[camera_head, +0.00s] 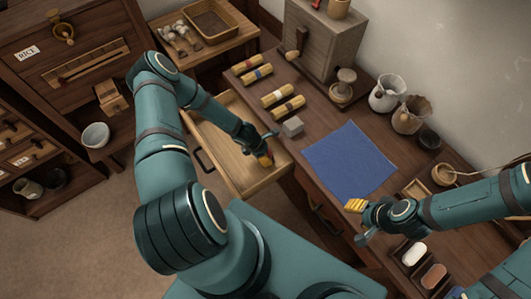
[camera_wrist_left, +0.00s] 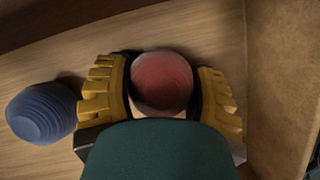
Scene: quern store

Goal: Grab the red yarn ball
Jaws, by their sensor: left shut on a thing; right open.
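In the left wrist view, a red yarn ball (camera_wrist_left: 162,80) sits between the two yellow-padded fingers of my left gripper (camera_wrist_left: 162,90), which is shut on it. In the head view my left gripper (camera_head: 265,157) is inside the open wooden drawer (camera_head: 222,150); the ball there is mostly hidden by the fingers. A blue yarn ball (camera_wrist_left: 41,113) lies on the drawer floor to the left of the gripper in the wrist view. My right gripper (camera_head: 358,220) is open and empty near the front edge of the table, by the blue cloth.
A blue cloth (camera_head: 345,165) lies flat on the dark table. Jars (camera_head: 387,93) stand along the wall. A wicker tray (camera_head: 211,20) sits on a side table.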

